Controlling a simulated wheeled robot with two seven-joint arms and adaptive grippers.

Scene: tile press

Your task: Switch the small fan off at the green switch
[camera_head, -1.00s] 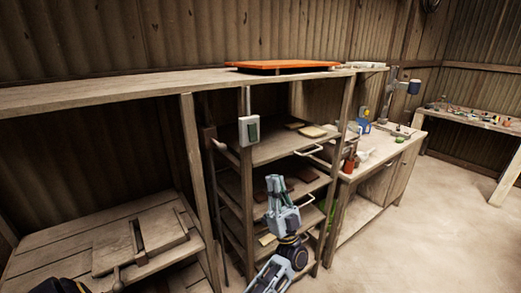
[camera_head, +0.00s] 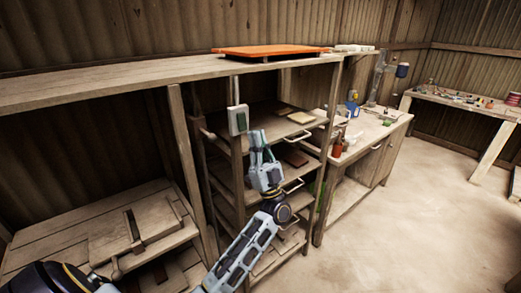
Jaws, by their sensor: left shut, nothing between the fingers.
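The green switch (camera_head: 239,121) is a green rocker in a white box on a wooden post of the shelf rack, left of centre. My left gripper (camera_head: 257,137) is shut and empty. Its fingertips point up, just right of and a little below the switch box in the picture. A small gap shows between them and the box; the distance in depth is hard to tell. My right gripper is not in view. The small fan is not in view now.
The shelf rack (camera_head: 235,190) holds several flat tiles on trays with white handles. An orange slab (camera_head: 270,51) lies on the long top shelf (camera_head: 110,91). A workbench (camera_head: 372,136) with bottles stands to the right. The floor at right is clear.

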